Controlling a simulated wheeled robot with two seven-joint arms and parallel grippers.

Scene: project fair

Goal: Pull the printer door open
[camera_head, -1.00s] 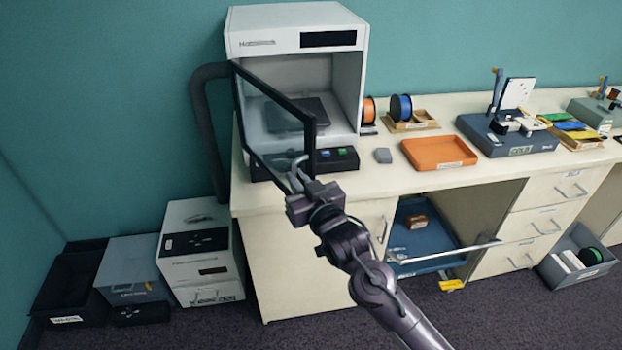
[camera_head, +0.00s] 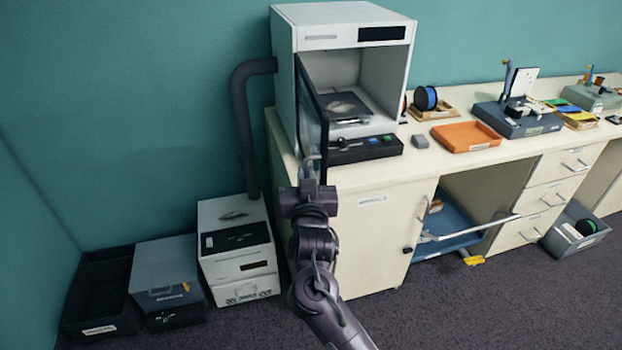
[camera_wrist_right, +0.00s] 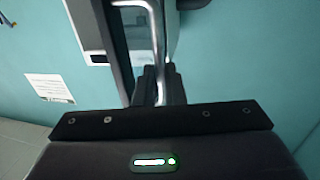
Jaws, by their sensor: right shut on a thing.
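The white printer (camera_head: 345,22) stands on the bench with its front open, so its inside shows. Its dark-framed glass door (camera_head: 312,115) is hinged on the left and swung well out toward me, seen nearly edge-on. My right gripper (camera_head: 309,182) is at the door's outer edge, shut on the door handle. In the right wrist view the metal handle (camera_wrist_right: 157,40) runs down between the fingers (camera_wrist_right: 155,85), beside the dark door frame (camera_wrist_right: 120,50). My left gripper is not in view.
A dark hose (camera_head: 243,130) runs down left of the printer. The bench (camera_head: 370,180) holds an orange tray (camera_head: 465,136), a blue spool (camera_head: 425,98) and a device (camera_head: 517,120). Boxes (camera_head: 237,245) stand on the floor at left.

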